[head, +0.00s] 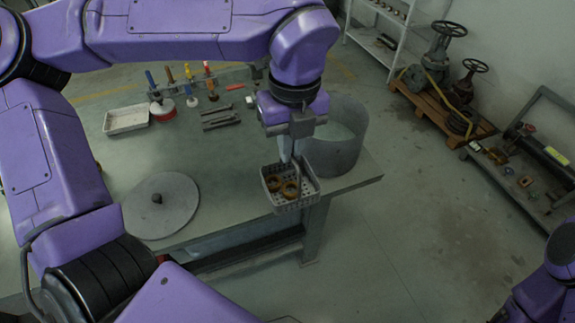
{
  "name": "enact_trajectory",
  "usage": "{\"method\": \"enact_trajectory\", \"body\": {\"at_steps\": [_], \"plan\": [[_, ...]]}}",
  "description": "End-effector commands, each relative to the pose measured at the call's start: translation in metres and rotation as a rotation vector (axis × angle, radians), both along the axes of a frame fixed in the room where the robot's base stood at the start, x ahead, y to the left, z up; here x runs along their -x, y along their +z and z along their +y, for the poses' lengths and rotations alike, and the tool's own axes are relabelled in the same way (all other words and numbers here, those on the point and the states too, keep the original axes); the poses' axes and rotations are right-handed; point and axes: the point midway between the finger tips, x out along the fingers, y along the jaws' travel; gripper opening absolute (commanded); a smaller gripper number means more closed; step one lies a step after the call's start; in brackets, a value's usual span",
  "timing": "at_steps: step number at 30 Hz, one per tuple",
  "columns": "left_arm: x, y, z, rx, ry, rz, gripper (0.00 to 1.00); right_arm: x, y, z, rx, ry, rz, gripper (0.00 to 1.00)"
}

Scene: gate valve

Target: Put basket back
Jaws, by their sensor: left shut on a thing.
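A small grey perforated basket (290,206) holds brass-coloured ring parts (284,188). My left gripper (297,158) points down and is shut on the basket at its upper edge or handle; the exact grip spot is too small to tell. The basket hangs in front of an open grey cylindrical tub (335,150), near the table's right front edge. From this view I cannot tell how far the basket is above the table edge. My right gripper is out of the picture; only part of my right arm shows at the lower right.
The workbench (235,160) carries a round grey lid with a knob (160,205), a white tray (126,119), bottles (190,88) and dark bars (220,118). Valves on a pallet (440,85) and a cart (525,165) stand at right. Floor in front is clear.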

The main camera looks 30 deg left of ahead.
Motion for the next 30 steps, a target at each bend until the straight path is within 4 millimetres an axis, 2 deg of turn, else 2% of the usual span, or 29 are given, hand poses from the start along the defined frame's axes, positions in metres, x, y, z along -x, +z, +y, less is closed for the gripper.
{"method": "enact_trajectory", "body": {"at_steps": [11, 18, 25, 30], "plan": [[-0.047, -0.029, 0.060, 0.002, 0.001, 0.005, 0.00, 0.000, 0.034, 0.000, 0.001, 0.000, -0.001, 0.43], [-0.072, -0.075, 0.092, 0.000, -0.003, 0.004, 0.00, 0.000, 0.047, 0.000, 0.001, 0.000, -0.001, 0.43], [-0.083, -0.099, 0.107, -0.001, -0.004, 0.004, 0.00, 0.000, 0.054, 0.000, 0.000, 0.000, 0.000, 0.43], [-0.082, -0.125, 0.106, -0.001, -0.005, 0.003, 0.00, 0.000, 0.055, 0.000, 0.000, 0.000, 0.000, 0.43]]}}
